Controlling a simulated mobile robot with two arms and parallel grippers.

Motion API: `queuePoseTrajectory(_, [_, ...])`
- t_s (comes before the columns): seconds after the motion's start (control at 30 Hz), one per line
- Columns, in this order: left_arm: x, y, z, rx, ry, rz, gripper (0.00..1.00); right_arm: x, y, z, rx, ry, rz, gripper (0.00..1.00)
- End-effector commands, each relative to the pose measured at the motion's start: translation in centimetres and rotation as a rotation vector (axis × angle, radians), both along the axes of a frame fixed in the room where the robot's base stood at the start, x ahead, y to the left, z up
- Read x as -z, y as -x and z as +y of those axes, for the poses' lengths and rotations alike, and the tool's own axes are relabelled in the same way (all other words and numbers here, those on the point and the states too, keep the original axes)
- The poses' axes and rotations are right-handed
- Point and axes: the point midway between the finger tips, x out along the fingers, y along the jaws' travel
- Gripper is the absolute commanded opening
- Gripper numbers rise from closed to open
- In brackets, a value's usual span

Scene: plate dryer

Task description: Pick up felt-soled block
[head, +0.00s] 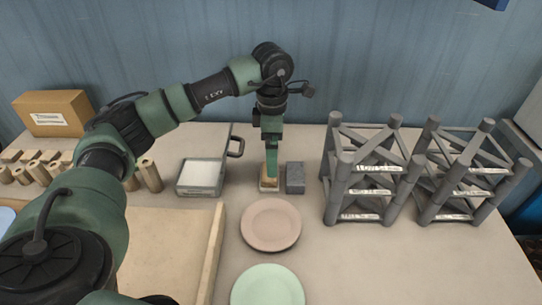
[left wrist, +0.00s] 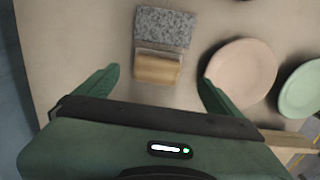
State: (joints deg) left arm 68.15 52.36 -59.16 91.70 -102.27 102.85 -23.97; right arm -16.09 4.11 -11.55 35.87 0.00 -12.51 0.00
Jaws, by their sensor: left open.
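A small wooden block (head: 269,183) with a rounded top and a paler base stands on the table, partly hidden by my left gripper (head: 271,165) in the head view. It fits the felt-soled block, though its underside is hidden. In the left wrist view the wooden block (left wrist: 157,69) lies ahead of and between the spread fingers of my left gripper (left wrist: 160,88). The fingers are open, empty and apart from it. A grey speckled block (head: 295,177) stands right beside it and also shows in the left wrist view (left wrist: 165,27). My right gripper is not in view.
A pink plate (head: 271,224) and a green plate (head: 267,287) lie in front of the blocks. A shallow metal tray (head: 200,191) with a pale pad is to the left. Grey lattice racks (head: 366,172) stand to the right. A cardboard box (head: 55,112) is at back left.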

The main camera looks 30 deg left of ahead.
Motion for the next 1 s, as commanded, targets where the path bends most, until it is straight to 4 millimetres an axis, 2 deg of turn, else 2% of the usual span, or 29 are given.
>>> queuePoseTrajectory(0.13, [0.2, 0.1, 0.4, 0.002, -0.017, 0.0, 0.96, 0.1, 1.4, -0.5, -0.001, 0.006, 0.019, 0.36])
queuePoseTrajectory(0.37, [2.7, 0.3, 0.5, 0.001, -0.019, 0.002, 0.96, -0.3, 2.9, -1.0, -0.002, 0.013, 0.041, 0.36])
queuePoseTrajectory(0.7, [7.2, 0.7, 0.6, 0.002, -0.016, 0.0, 0.96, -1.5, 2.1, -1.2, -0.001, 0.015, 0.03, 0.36])
queuePoseTrajectory(0.97, [7.6, 0.6, 0.6, 0.002, -0.015, -0.002, 0.96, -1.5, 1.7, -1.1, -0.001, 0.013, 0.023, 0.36])
queuePoseTrajectory(1.0, [7.6, 0.6, 0.6, 0.002, -0.015, -0.002, 0.94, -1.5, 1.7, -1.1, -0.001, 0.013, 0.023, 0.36])
